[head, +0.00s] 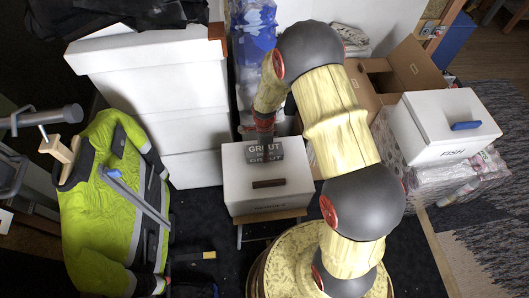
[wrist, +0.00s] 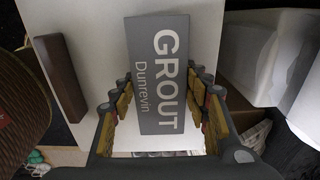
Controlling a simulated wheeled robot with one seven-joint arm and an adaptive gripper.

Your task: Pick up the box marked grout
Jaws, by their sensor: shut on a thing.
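The grout box (head: 265,151) is small and dark grey with white GROUT lettering. It is at the white box's top in the head view. In the wrist view the grout box (wrist: 160,75) lies between the fingers, its face reading GROUT Dunrevin. My gripper (head: 264,133) comes down on it from above and is shut on it; in the wrist view the fingers (wrist: 163,100) flank its lower part. I cannot tell whether the grout box touches the white box (head: 240,190) below.
A dark brown block (head: 268,184) lies on the white box in front of the grout box. White stacked boxes (head: 165,100) stand to the left, beside a yellow jacket (head: 105,210). An open cardboard box (head: 385,78) and a white box with a blue item (head: 445,125) are on the right.

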